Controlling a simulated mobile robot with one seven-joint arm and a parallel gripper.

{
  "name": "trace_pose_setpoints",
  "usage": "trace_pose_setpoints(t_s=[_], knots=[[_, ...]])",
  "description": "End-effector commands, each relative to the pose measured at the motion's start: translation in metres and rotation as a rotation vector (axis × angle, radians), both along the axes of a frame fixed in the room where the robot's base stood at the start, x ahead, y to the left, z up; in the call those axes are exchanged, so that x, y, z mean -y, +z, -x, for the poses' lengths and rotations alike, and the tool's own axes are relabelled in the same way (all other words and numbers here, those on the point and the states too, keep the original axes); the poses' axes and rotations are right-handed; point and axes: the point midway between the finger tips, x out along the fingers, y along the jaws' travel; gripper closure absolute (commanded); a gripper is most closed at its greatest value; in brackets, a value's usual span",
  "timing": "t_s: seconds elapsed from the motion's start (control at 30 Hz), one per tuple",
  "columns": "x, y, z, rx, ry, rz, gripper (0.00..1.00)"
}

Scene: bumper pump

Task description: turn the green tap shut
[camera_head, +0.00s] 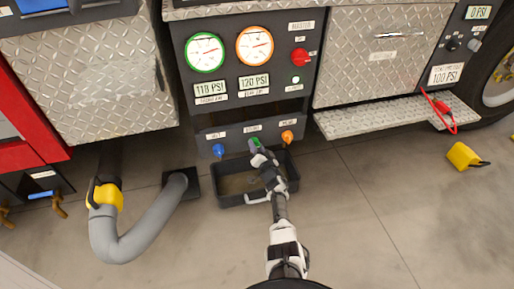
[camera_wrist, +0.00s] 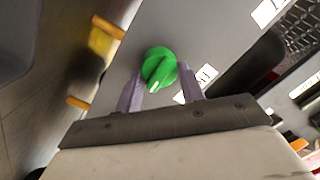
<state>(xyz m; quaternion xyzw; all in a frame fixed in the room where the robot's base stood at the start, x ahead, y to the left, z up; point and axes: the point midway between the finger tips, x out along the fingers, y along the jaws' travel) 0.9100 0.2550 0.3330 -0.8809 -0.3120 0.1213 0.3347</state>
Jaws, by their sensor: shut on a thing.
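The green tap (camera_head: 254,143) is the middle of three taps on the lower front of the dark gauge panel. In the wrist view the green tap (camera_wrist: 160,65) is a round knob with a raised grip bar and a pale mark at one end of the bar. My gripper (camera_head: 258,150) is at the tap and hides part of it in the head view. In the wrist view my gripper (camera_wrist: 159,84) has its two purple fingers on either side of the knob, shut on it.
A blue tap (camera_head: 218,150) is to the left and an orange tap (camera_head: 287,136) to the right. A dark drain tray (camera_head: 232,201) stands on the floor below. A grey hose (camera_head: 144,232) lies at the left. The floor at the right is mostly clear.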

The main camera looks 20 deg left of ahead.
Motion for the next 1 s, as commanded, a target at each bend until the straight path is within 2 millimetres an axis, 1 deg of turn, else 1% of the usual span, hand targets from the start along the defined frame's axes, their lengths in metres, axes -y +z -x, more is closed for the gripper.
trace_pose_setpoints(t_s=[0.27,1.0], knots=[[0.0000,0.0010,0.0004,0.105,0.000,0.157,0.84],[-0.0035,0.0021,0.0027,0.497,0.000,0.738,0.84]])
